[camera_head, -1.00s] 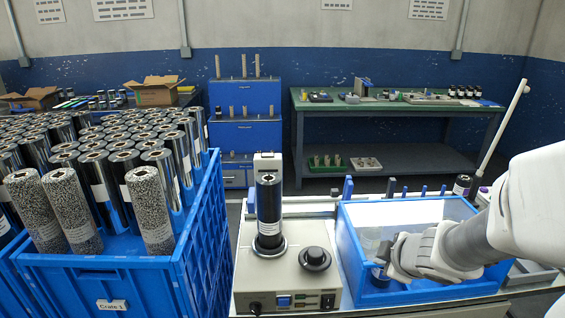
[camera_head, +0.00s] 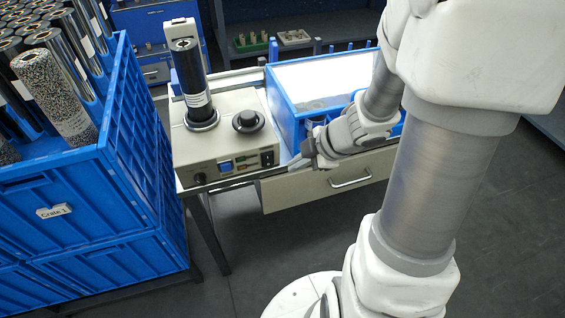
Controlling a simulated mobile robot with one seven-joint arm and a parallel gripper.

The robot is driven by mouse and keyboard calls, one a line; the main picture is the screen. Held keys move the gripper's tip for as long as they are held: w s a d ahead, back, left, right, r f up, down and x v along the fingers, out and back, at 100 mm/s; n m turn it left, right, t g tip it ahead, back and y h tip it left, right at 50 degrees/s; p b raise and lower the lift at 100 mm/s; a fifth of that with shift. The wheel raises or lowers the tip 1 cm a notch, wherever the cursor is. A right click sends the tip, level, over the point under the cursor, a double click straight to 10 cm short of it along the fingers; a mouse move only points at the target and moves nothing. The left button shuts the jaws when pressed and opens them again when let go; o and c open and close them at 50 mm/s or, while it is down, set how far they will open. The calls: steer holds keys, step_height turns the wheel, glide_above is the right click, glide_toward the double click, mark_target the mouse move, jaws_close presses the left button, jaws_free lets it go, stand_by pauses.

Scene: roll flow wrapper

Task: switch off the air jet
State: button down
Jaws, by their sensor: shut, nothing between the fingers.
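The cream-coloured machine (camera_head: 222,140) stands on the bench with a dark roll (camera_head: 190,75) upright on its round seat. A black round knob (camera_head: 248,121) sits on its top. Its front panel has a small black knob (camera_head: 200,179), a blue switch (camera_head: 226,166), small green marks and a black rocker switch (camera_head: 267,158). I cannot tell which control belongs to the air jet or how the switches are set. My gripper (camera_head: 298,163) is shut and empty, just right of the black rocker switch and apart from it. Its fingertips point left toward the panel.
A bench drawer (camera_head: 335,188) with a handle is below. A blue crate (camera_head: 85,190) full of rolls stands at the left. Dark floor in front is clear.

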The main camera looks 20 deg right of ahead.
mark_target(272, 163)
steer(key=w+a+f+b, duration=0.1)
steer(key=w+f+b, duration=0.1)
steer(key=w+a+f+b, duration=0.1)
steer(key=w+f+b, duration=0.1)
steer(key=w+f, duration=0.1)
steer(key=w+a+f+b, duration=0.1)
steer(key=w+f+b, duration=0.1)
steer(key=w+f, duration=0.1)
steer(key=shift+a+f+b, duration=0.1)
steer(key=shift+a+b, duration=0.1)
steer(key=shift+b, duration=0.1)
steer(key=shift+w, duration=0.1)
steer(key=shift+p, duration=0.3)
steer(key=shift+w+f, duration=0.1)
steer(key=shift+w, duration=0.05)
